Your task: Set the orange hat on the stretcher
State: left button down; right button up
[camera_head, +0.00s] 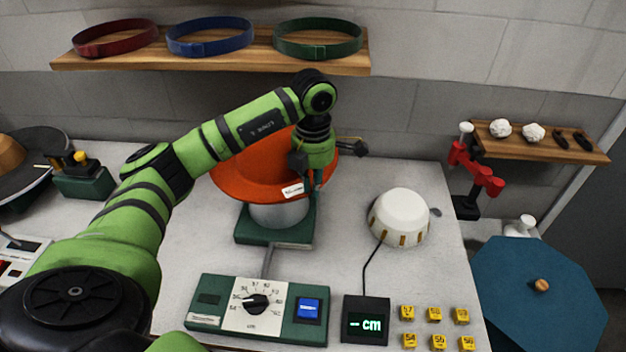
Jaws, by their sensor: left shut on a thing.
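The orange hat (236,182) is in the middle of the table, tilted a little, with a small white tag on its front brim. It sits over or on the stretcher (278,213), a grey cylinder on a green base. My left gripper (318,185) is at the right side of the hat, pointing down, shut on the hat's brim. My left arm covers part of the hat's crown. I cannot tell whether the hat rests fully on the stretcher. My right gripper is not in view.
A control box (257,308) with a dial and blue button stands in front. A white dome (400,216) and a cm display (366,320) are at right, near several yellow blocks. A shelf (210,64) holds three hat bands. A blue octagonal surface (535,290) is beyond the table's right edge.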

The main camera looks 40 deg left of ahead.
pick_arm(q)
notch_tip(320, 180, down, 12)
jog(key=b, duration=0.7)
jog(key=shift+r+b, duration=0.15)
jog(key=shift+b, duration=0.25)
jog(key=shift+f+b, duration=0.65)
jog(key=shift+f, duration=0.1)
jog(key=c, duration=1.2)
grip_release()
jog(key=shift+c, duration=0.2)
jog(key=shift+r, duration=0.15)
